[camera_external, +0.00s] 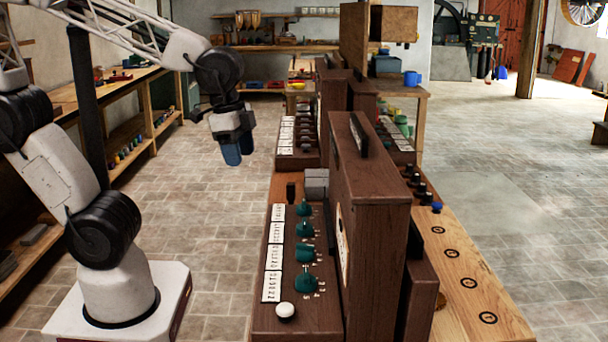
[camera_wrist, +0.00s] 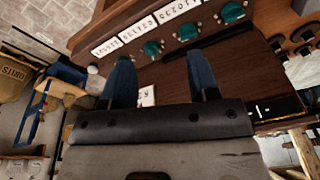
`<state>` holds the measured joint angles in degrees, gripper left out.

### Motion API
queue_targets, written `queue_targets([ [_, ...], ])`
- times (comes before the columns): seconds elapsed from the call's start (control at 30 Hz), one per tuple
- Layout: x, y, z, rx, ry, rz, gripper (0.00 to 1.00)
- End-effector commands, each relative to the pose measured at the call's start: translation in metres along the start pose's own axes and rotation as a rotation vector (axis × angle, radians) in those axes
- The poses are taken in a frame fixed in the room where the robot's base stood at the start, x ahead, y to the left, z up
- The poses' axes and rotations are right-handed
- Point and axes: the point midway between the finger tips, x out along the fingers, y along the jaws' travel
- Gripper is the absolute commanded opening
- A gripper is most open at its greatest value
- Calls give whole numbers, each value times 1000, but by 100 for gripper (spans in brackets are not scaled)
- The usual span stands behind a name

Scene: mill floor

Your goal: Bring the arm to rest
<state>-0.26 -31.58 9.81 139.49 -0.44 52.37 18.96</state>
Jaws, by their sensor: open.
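My gripper (camera_external: 232,155) hangs in the air, fingers pointing down, left of the wooden control panel in the external view. Its two blue fingers also show in the wrist view (camera_wrist: 161,75), spread apart with nothing between them. The dark wooden panel (camera_external: 352,180) stands on the bench, its front base carrying a column of teal knobs (camera_external: 306,252), white letter cards (camera_external: 272,258) and a white round button (camera_external: 286,311). In the wrist view the teal knobs (camera_wrist: 188,31) and cards (camera_wrist: 138,32) lie beyond the fingertips. My gripper appears clear of the panel.
A second panel section with cards (camera_external: 288,135) stands farther back. The wooden bench top (camera_external: 470,300) extends to the right. A shelf bench (camera_external: 150,80) runs along the left wall. Tiled floor (camera_external: 215,215) is open between the left bench and the panel.

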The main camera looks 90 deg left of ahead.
Motion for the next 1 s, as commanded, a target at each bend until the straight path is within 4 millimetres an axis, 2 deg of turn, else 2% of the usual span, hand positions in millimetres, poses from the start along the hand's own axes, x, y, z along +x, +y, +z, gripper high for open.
queue_targets([
  [0.1,-14,10,22,-133,30,-5,55],
  [0.3,-25,18,42,-273,56,-6,55],
  [1.0,-26,20,46,-303,59,-5,55],
])
